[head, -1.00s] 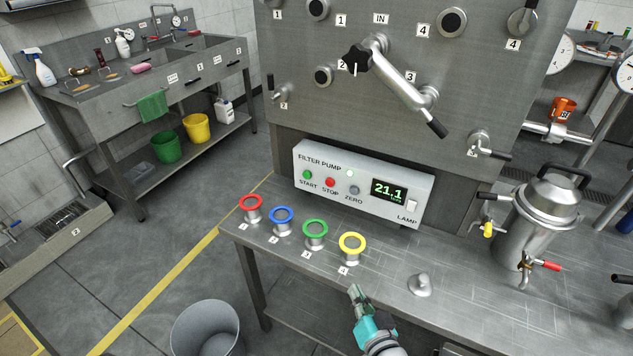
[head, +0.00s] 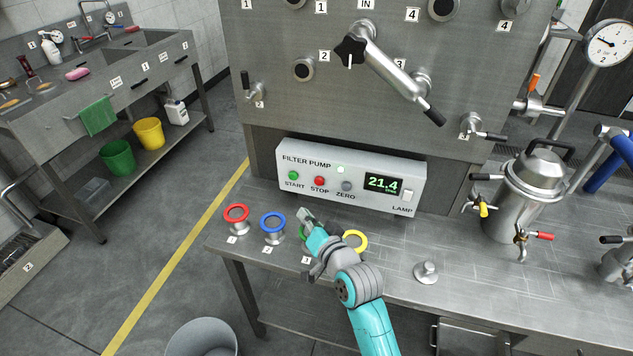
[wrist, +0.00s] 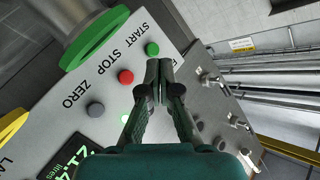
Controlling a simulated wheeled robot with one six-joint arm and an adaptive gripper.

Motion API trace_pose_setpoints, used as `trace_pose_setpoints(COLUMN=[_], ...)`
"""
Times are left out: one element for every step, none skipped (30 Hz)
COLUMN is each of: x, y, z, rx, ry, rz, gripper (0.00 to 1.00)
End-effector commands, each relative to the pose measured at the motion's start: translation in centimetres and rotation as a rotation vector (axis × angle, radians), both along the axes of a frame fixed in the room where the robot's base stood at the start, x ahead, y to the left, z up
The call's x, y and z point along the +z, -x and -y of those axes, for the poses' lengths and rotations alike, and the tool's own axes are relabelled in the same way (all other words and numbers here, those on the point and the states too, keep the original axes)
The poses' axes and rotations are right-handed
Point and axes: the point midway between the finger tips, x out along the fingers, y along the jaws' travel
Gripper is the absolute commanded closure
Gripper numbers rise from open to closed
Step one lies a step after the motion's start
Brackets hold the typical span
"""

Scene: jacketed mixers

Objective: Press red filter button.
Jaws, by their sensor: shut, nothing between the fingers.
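The white filter pump box (head: 300,202) stands on the steel bench below the grey panel. Its red STOP button (head: 319,181) sits between the green START button (head: 293,175) and the grey ZERO button (head: 346,186). My gripper (head: 304,213) is shut and empty, in front of the box and a little below and left of the red button in the head view. In the wrist view the closed fingertips (wrist: 158,66) appear just right of the red button (wrist: 125,77), near START (wrist: 152,49). Whether they touch the box cannot be told.
Red (head: 237,213), blue (head: 272,222), green and yellow (head: 355,240) rings stand along the bench's front; my arm partly hides the green and yellow ones. The display (head: 383,184) reads 21.4. A steel vessel (head: 523,205) stands at right. Panel levers hang above.

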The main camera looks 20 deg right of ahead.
Motion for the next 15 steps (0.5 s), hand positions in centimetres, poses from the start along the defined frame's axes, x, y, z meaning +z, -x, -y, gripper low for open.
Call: trace_pose_setpoints(x=[0.0,0.0,0.0,0.0,0.0,0.0,0.0,0.0,0.0,0.0,0.0,0.0,0.1,0.1,0.0], y=[0.0,0.0,0.0,-0.1,-0.1,-0.3,-0.4,-0.6,-0.8,-1.1,-1.3,-1.7,-2.0,-2.3,-2.7], z=[0.0,0.0,0.0,0.1,0.1,0.2,0.3,0.4,0.6,0.8,1.1,1.3,1.5,1.8,2.1], rx=[0.0,0.0,0.0,0.0,-0.001,0.0,0.0,0.0,-0.002,-0.002,-0.002,-0.003,-0.002,-0.002,-0.002], ry=[0.0,0.0,0.0,0.0,0.0,0.001,0.001,0.001,0.002,0.001,0.0,0.0,0.001,0.001,0.0], rz=[0.0,0.0,0.0,0.0,0.001,0.001,0.001,0.001,0.001,0.001,0.001,0.002,0.002,0.002,0.001], gripper=[1.0,1.0,1.0,1.0,1.0,1.0,1.0,1.0,1.0,1.0,1.0,1.0,1.0,1.0,1.0])
